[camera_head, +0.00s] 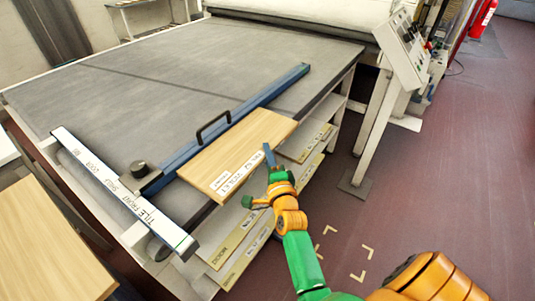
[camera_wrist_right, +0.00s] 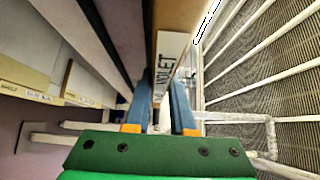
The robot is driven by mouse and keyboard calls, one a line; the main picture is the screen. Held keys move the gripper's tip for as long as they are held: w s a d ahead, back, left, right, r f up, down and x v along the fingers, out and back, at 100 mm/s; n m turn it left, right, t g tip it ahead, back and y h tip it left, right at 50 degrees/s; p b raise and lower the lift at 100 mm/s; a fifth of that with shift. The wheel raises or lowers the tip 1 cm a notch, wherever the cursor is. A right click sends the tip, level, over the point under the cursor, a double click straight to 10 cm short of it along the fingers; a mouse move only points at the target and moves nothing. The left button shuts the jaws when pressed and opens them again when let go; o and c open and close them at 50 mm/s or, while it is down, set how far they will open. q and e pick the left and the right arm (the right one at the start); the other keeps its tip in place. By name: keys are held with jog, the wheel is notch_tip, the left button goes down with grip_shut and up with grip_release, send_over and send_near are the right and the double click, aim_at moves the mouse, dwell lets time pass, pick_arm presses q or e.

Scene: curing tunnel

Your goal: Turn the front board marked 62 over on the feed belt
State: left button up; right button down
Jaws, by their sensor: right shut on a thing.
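A pale wooden board (camera_head: 240,150) lies flat at the front right edge of the grey feed belt (camera_head: 190,70), beside a blue fence bar. White labels on its near edge carry lettering; one seems to read VIOLET, and I cannot make out a 62. My right gripper (camera_head: 270,163) is shut on this board's near right edge. In the right wrist view the board (camera_wrist_right: 180,20) runs edge-on between the two blue fingers (camera_wrist_right: 163,100), with its label facing the camera. My left gripper is not in view.
The blue bar (camera_head: 235,125) has a black handle. A white lettered rail (camera_head: 120,195) crosses the belt's left end. Labelled boards (camera_head: 240,243) lie on shelves below. Another wooden board (camera_head: 45,240) is at left. A control panel (camera_head: 405,50) stands right; the belt's middle is clear.

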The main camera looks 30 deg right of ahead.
jog(key=shift+f, duration=0.35)
jog(key=c, duration=0.7)
grip_release()
jog(key=shift+s+a+r, duration=0.1)
jog(key=shift+s, duration=0.25)
jog(key=p+v, duration=0.2)
jog(key=v, duration=0.4)
jog(key=shift+s+p, duration=0.25)
jog(key=shift+p, duration=0.1)
jog(key=o, duration=0.5)
jog(key=shift+c, duration=0.2)
